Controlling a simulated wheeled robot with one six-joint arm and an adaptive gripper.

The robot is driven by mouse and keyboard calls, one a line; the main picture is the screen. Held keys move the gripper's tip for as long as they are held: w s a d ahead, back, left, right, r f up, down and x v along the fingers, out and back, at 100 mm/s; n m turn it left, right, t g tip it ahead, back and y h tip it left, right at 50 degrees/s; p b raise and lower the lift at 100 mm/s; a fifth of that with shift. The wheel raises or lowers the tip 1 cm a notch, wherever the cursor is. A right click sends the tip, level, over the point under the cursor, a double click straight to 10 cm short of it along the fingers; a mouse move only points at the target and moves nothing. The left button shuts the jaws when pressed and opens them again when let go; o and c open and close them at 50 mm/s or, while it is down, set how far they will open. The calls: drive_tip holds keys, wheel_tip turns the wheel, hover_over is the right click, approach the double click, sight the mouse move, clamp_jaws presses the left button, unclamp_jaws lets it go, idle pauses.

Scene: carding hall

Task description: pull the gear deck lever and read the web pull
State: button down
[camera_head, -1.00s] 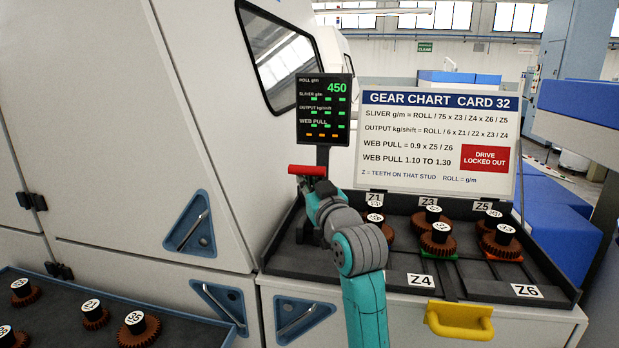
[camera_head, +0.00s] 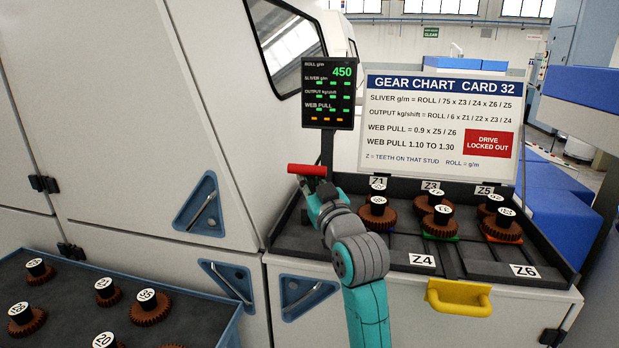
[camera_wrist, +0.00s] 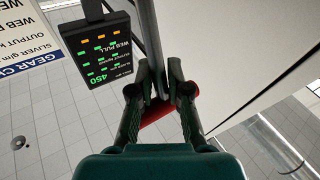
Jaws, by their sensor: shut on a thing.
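The lever's red handle (camera_head: 307,169) stands at the left end of the gear deck (camera_head: 300,238), below the display. My gripper (camera_head: 316,190) is shut on the red handle; in the wrist view its fingers (camera_wrist: 158,95) close around it, with red (camera_wrist: 157,112) showing between and below them. The display (camera_head: 329,92) reads ROLL 450 in green. Its SLIVER, OUTPUT and WEB PULL rows show only green and orange dashes. The chart card (camera_head: 440,120) gives WEB PULL = 0.9 x Z5 / Z6, range 1.10 to 1.30, and carries a red DRIVE LOCKED OUT label.
Brown gears with black hubs, such as one at the deck's left (camera_head: 377,214), sit on the deck near its Z labels. A blue-rimmed tray (camera_head: 226,330) with several loose gears is at lower left. A yellow handle (camera_head: 459,298) juts from the deck front. The machine's pale side panel (camera_head: 150,140) rises at left.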

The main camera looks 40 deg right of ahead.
drive_tip(key=shift+a+f, duration=0.1)
drive_tip(key=shift+f, duration=0.05)
drive_tip(key=c, duration=1.2)
unclamp_jaws()
drive_tip(key=shift+v, duration=3.7)
